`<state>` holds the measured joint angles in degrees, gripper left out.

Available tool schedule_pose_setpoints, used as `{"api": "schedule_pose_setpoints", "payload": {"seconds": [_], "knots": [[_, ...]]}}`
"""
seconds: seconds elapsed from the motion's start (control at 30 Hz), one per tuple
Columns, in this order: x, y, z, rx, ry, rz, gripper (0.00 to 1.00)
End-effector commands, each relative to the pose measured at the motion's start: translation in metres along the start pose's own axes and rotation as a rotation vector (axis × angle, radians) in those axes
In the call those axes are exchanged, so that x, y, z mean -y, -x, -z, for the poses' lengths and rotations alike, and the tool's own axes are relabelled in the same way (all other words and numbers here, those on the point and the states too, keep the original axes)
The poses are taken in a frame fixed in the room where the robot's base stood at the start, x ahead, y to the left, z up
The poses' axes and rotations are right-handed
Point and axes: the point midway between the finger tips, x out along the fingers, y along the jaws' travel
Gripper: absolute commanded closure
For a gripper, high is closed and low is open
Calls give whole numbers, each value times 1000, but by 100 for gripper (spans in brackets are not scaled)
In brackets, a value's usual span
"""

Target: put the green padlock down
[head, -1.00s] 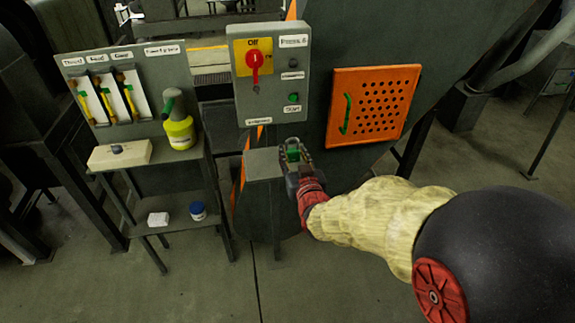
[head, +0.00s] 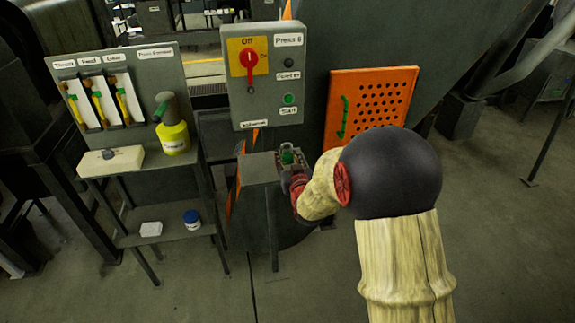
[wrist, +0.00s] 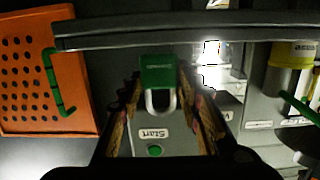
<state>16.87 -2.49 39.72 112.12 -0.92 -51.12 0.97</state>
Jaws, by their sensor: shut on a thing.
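The green padlock (wrist: 158,70) shows in the wrist view with its body beyond the fingertips and its pale shackle between the fingers. My gripper (wrist: 160,100) is shut on it. In the head view the padlock (head: 287,156) is a small green patch at my gripper (head: 288,162), below the control box and beside the small grey ledge (head: 257,170). The padlock seems to be held near the ledge's right side. I cannot tell whether it touches anything, and the fingers partly hide it.
The grey control box (head: 265,110) with a red switch (head: 248,62) is above my gripper. An orange perforated guard (head: 370,100) is right. At left, a stand holds a yellow bottle (head: 174,138), a pale block (head: 111,160) and, lower, a blue-lidded jar (head: 192,219). Some bare shelf shows.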

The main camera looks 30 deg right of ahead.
Motion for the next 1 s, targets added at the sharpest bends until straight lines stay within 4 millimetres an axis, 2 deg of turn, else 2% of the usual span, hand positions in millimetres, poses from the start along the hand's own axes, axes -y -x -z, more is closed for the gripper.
{"api": "schedule_pose_setpoints", "payload": {"seconds": [0.03, 0.1, 0.5, 0.53, 0.83, 1.0], "knots": [[0, -1, -12, 4, 0, 0, 97], [0, -2, -19, 2, 0, 0, 97], [0, -2, -22, 1, 0, 0, 97], [0, -2, -23, 2, 0, 0, 65], [0, -2, -22, 2, 0, 0, 48], [0, -2, -22, 2, 0, 0, 48]]}}
